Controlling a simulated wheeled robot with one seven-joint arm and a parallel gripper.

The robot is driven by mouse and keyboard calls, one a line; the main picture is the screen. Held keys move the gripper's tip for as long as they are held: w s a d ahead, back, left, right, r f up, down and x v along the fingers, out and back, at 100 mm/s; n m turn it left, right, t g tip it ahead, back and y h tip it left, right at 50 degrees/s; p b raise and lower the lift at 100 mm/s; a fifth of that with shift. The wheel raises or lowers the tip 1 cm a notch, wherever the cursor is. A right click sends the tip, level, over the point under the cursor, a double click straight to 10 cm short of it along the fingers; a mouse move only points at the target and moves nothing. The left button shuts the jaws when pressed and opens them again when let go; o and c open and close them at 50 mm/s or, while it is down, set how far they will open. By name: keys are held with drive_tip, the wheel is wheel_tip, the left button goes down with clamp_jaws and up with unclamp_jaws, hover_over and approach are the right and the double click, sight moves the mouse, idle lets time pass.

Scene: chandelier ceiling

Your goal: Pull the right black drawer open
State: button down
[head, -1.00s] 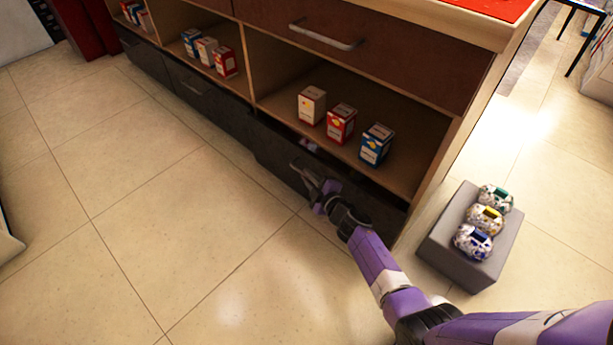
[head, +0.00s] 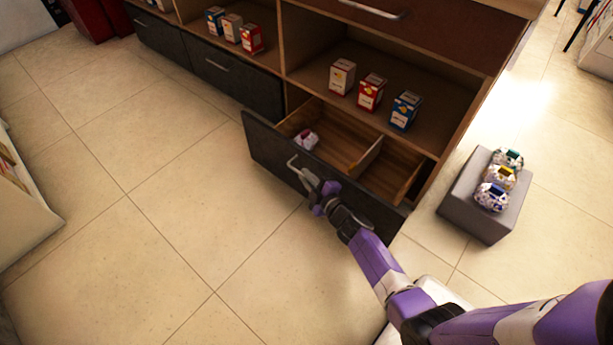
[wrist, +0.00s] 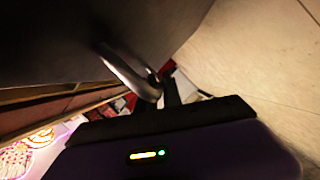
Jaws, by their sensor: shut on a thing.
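The right black drawer (head: 265,144) stands well out from the cabinet in the head view, with its wooden inside and a divider showing. A small white and red item (head: 306,140) lies in its left compartment. The drawer's metal handle (head: 297,168) is on the front face. My gripper (head: 318,190) is at the handle, shut on it. In the wrist view the handle (wrist: 130,75) runs to my dark fingers (wrist: 165,92), beside the dark drawer front (wrist: 60,40). The exact finger contact is dim there.
Several small boxes stand on the shelf above, including a blue one (head: 404,111). Another black drawer (head: 220,72) to the left is closed. A grey block (head: 470,212) with three patterned items is right of the cabinet. The tiled floor (head: 170,220) in front is clear.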

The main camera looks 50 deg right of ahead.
drive_tip(key=shift+a, duration=0.2)
drive_tip(key=c, duration=1.5)
unclamp_jaws()
drive_tip(key=shift+s, duration=0.1)
drive_tip(key=p+v, duration=0.3)
drive_tip(key=v, duration=0.4)
drive_tip(key=shift+s+a, duration=0.2)
drive_tip(key=shift+s, duration=0.1)
